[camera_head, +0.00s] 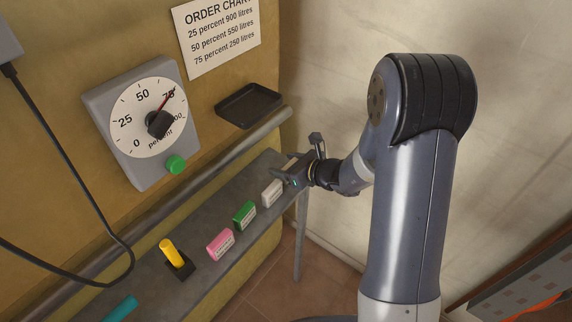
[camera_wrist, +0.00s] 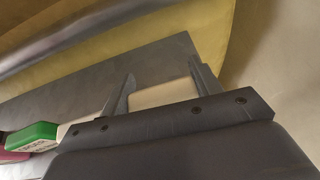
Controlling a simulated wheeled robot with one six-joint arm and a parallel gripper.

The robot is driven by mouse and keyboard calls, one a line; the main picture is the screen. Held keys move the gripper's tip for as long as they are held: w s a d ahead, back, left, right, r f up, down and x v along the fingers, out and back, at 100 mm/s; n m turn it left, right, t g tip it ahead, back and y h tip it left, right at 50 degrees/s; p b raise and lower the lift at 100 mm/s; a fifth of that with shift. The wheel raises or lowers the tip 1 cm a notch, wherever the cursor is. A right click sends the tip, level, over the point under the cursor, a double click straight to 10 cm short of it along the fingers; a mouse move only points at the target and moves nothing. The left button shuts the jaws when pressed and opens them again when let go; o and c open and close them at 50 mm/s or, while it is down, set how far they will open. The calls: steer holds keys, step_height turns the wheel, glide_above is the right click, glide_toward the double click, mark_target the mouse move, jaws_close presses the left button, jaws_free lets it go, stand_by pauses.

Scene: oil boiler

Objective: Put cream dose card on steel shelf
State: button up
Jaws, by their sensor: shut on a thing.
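My gripper (camera_head: 294,174) is at the far right end of the grey steel shelf (camera_head: 200,268). In the wrist view my gripper (camera_wrist: 163,76) has one finger on each side of the cream dose card (camera_wrist: 164,94) and is shut on it. The card lies over the shelf's end in that view; I cannot tell whether it touches the shelf. In the head view the gripper mostly hides the card. A white card (camera_head: 272,192), a green card (camera_head: 244,215) and a pink card (camera_head: 220,244) stand in a row on the shelf, left of my gripper.
A yellow handle in a black holder (camera_head: 179,265) and a teal object (camera_head: 121,309) are further left on the shelf. A pipe (camera_head: 225,154) runs behind it. A black tray (camera_head: 249,105), a dial gauge (camera_head: 143,122) and an order chart (camera_head: 218,34) are on the yellow panel.

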steer(key=shift+f, duration=0.1)
steer(key=o, duration=0.7)
steer(key=shift+r, duration=0.2)
steer(key=v, duration=1.2)
